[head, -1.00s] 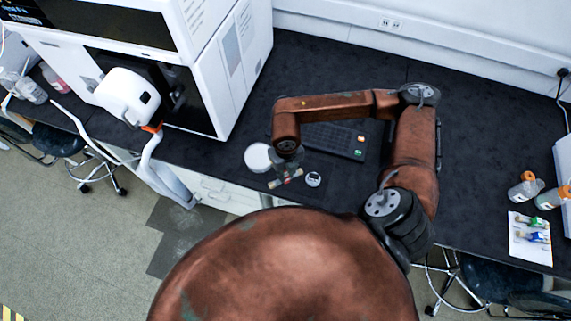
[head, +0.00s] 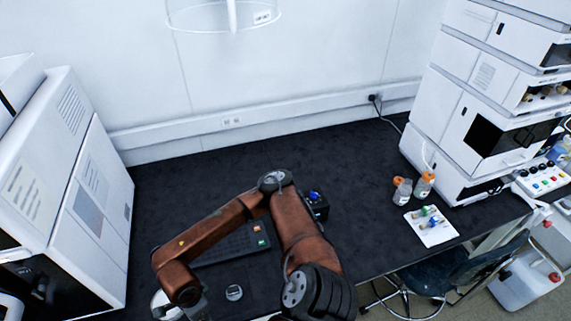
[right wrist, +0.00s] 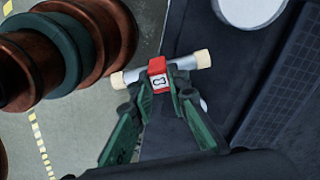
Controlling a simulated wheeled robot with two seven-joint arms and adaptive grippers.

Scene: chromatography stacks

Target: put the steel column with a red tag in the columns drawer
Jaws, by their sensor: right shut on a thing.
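My left gripper is not in view. I cannot make out the columns drawer in the views of now.
The black bench (head: 345,165) has clear room at the back.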

